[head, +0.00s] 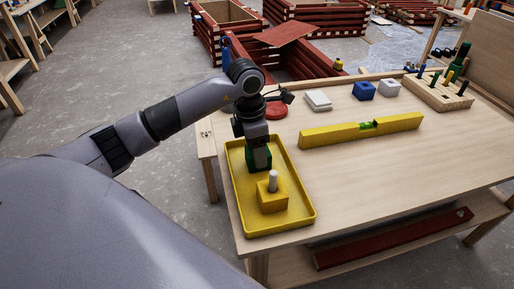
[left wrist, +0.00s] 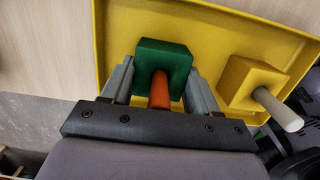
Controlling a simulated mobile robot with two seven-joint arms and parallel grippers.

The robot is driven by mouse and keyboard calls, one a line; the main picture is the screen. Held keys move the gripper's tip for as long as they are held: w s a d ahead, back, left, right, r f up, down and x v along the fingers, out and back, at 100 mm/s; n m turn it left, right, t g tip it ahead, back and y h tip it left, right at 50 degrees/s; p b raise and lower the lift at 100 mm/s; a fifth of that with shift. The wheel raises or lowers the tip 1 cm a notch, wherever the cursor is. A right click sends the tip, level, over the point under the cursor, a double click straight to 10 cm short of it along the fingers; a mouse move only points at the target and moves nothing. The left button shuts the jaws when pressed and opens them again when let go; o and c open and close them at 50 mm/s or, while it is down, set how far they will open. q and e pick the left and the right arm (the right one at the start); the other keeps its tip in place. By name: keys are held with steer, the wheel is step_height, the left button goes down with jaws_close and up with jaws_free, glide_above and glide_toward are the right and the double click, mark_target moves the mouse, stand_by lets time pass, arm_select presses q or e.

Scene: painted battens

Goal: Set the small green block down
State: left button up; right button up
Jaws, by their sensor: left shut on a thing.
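The small green block (head: 258,158) is held by my left gripper (head: 257,146) within the outline of the yellow tray (head: 307,205). In the left wrist view the green block (left wrist: 178,57) sits between the two fingers of my left gripper (left wrist: 160,82), with an orange-red peg (left wrist: 160,92) sticking out of it toward the camera. I cannot tell whether its underside touches the tray floor. A yellow block (head: 266,203) with a pale peg stands in the tray's near part, apart from the green one; it shows also in the left wrist view (left wrist: 240,82). My right gripper is out of view.
A yellow spirit level (head: 335,135) lies right of the tray. The tabletop's (head: 390,175) near right is clear.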

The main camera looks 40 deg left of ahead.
mark_target(251, 151)
arm_select(q)
steer(key=o, duration=1.3)
step_height(251, 151, up, 12)
steer(key=s, duration=0.1)
steer(key=shift+a, duration=0.45)
